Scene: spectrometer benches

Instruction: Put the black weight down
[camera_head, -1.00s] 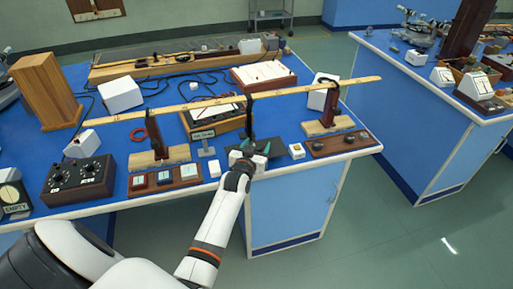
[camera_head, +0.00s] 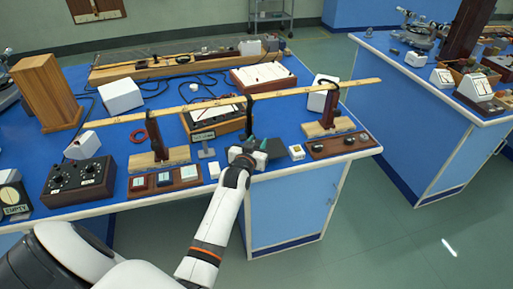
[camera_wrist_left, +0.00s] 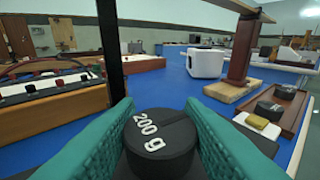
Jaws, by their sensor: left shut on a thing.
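The black weight (camera_wrist_left: 160,140), marked "200 g", sits between the teal fingers of my left gripper (camera_wrist_left: 160,150) in the left wrist view. The fingers are shut on it, one on each side. In the head view my left gripper (camera_head: 257,149) is near the front edge of the blue bench, left of a wooden weight tray (camera_head: 338,147). The weight is mostly hidden there by the gripper. The tray holds dark round weights (camera_wrist_left: 268,110), seen to the right in the left wrist view. My right gripper is not in view.
A long wooden beam (camera_head: 300,93) spans above the bench on wooden stands, with a dark hanger (camera_head: 249,118) just behind my gripper.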

